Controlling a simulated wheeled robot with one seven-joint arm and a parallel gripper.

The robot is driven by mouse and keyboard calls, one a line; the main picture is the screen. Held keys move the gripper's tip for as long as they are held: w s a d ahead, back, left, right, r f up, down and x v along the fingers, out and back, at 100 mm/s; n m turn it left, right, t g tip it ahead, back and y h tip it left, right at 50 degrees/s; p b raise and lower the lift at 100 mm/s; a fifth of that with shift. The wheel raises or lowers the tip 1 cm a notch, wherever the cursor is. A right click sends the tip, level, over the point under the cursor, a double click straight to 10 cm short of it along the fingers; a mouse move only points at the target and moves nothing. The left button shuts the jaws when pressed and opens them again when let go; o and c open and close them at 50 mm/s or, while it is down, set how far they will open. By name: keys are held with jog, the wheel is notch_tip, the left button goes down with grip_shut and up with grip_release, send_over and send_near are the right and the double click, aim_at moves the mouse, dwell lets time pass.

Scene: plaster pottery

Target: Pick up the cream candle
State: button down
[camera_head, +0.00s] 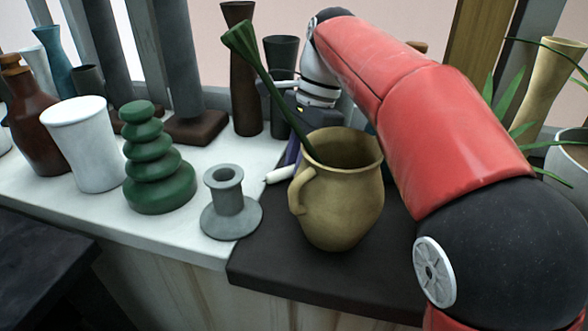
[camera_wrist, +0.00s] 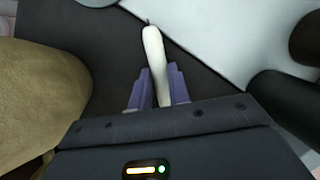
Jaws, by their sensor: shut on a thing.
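The cream candle (camera_wrist: 153,55) is a slim pale stick with a dark wick at its far end. In the wrist view it lies between the two purple fingers of my gripper (camera_wrist: 159,84), which are shut on it. Its near end is hidden by the fingers and the gripper body. In the head view only one end of the candle (camera_head: 279,175) shows, left of the tan jug. A finger of my gripper (camera_head: 292,153) shows just above it, and the jug hides most of the hand. I cannot tell whether the candle touches the surface.
The tan jug (camera_head: 343,205) with a green stem-like object (camera_head: 262,75) stands close beside my gripper. A grey candlestick (camera_head: 231,205), a green ringed pot (camera_head: 158,165) and a white pot (camera_head: 87,145) stand to the left. Dark vases (camera_head: 241,80) stand behind.

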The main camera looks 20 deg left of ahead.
notch_tip(320, 180, up, 10)
jog(key=p, duration=0.3)
jog(key=shift+p, duration=0.3)
jog(key=shift+f, duration=0.1)
notch_tip(320, 180, down, 10)
jog(key=b, duration=0.3)
jog(key=shift+b, duration=0.4)
jog(key=p+v, duration=0.2)
jog(key=v, duration=0.4)
jog(key=shift+d, duration=0.1)
jog(key=shift+w+d+r+p, duration=0.2)
jog(key=shift+r+p, duration=0.15)
jog(key=shift+r, duration=0.25)
jog(key=shift+a, duration=0.1)
